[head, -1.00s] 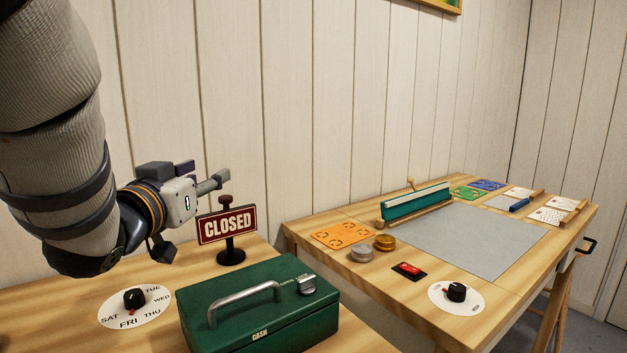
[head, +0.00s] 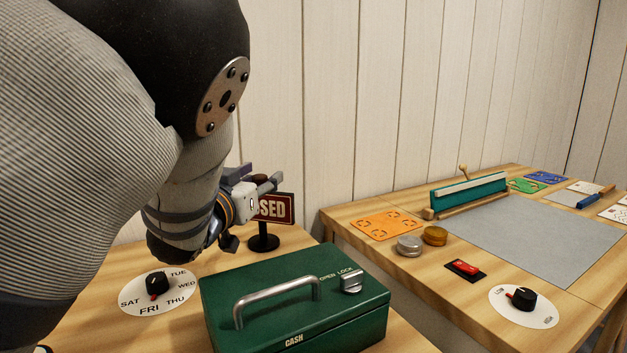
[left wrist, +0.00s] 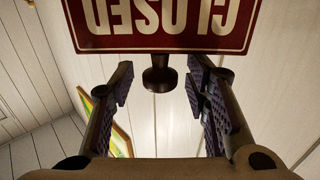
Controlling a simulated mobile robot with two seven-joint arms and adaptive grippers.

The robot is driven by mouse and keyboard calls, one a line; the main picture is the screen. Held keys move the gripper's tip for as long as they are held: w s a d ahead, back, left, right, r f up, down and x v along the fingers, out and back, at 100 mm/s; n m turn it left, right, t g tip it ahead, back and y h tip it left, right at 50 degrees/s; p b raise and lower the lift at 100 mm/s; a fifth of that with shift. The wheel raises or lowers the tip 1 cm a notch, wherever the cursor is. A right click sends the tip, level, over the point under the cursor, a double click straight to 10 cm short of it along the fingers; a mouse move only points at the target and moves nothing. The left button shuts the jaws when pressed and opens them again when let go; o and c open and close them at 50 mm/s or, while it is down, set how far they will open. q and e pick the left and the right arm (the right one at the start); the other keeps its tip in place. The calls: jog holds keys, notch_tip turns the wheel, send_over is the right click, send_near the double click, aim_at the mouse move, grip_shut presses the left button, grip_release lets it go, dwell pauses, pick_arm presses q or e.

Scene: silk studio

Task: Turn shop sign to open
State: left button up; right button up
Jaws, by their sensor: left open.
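The shop sign (head: 278,209) is a dark red board with white letters on a black stand (head: 263,243). It shows its CLOSED face, and my left gripper covers part of the word in the head view. The sign also shows upside down in the left wrist view (left wrist: 160,44), with a dark round knob (left wrist: 160,80) at its top edge. My left gripper (head: 252,213) is open and empty, close to the sign. In the wrist view its two fingers lie on either side of the knob, apart from it. My right gripper is not in view.
A green cash box (head: 295,305) with a metal handle stands in front of the sign. A weekday dial (head: 157,293) lies left of it. A second table (head: 400,290) at the right holds a grey mat, tins, a red switch and another dial. The wall is behind.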

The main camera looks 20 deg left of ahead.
pick_arm(q)
jog(key=shift+w, duration=0.2)
grip_shut()
jog(key=shift+r, duration=0.1)
